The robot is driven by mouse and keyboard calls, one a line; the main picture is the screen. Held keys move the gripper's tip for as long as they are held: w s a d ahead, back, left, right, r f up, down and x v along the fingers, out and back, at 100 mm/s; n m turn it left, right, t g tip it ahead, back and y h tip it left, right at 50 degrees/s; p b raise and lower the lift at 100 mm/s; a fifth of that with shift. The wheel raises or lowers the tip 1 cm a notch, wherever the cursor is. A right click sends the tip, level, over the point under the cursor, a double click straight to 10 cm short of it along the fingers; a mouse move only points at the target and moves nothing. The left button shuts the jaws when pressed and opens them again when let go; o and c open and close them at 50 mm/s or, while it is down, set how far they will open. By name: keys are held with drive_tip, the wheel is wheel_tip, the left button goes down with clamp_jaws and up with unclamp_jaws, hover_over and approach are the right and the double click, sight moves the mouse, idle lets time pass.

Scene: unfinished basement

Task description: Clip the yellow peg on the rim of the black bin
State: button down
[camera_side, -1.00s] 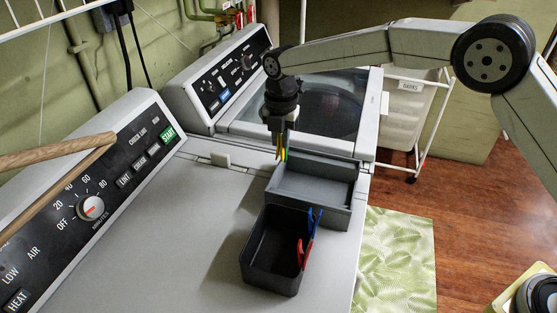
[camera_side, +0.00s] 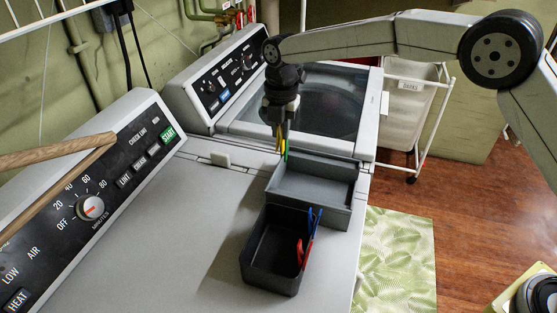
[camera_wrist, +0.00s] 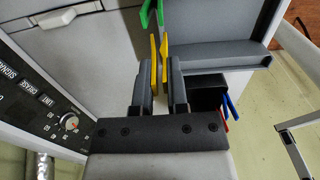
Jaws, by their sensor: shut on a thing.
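The yellow peg (camera_side: 279,142) is held upright between the fingers of my gripper (camera_side: 282,128), above the left back corner of the grey bin. In the wrist view the yellow peg (camera_wrist: 154,62) stands between the two dark fingers of my gripper (camera_wrist: 161,75), its prongs pointing away. The black bin (camera_side: 268,279) stands on the white machine top in front of the grey bin, open and seemingly empty. Only part of the black bin (camera_wrist: 208,92) shows in the wrist view, behind my right finger.
A green peg (camera_side: 286,151) is at the grey bin's (camera_side: 320,211) left back corner, close to the yellow peg. A blue peg (camera_side: 315,218) and a red peg (camera_side: 304,252) are on the black bin's right rim. The machine top (camera_side: 190,235) left of the bins is clear.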

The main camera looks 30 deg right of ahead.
drive_tip(key=s+a+r, duration=0.2)
drive_tip(key=s+a, duration=0.9)
drive_tip(key=s, duration=0.2)
drive_tip(key=shift+a+r, duration=0.15)
drive_tip(key=shift+f, duration=0.35)
drive_tip(key=shift+f, duration=2.95)
drive_tip(key=shift+f, duration=0.15)
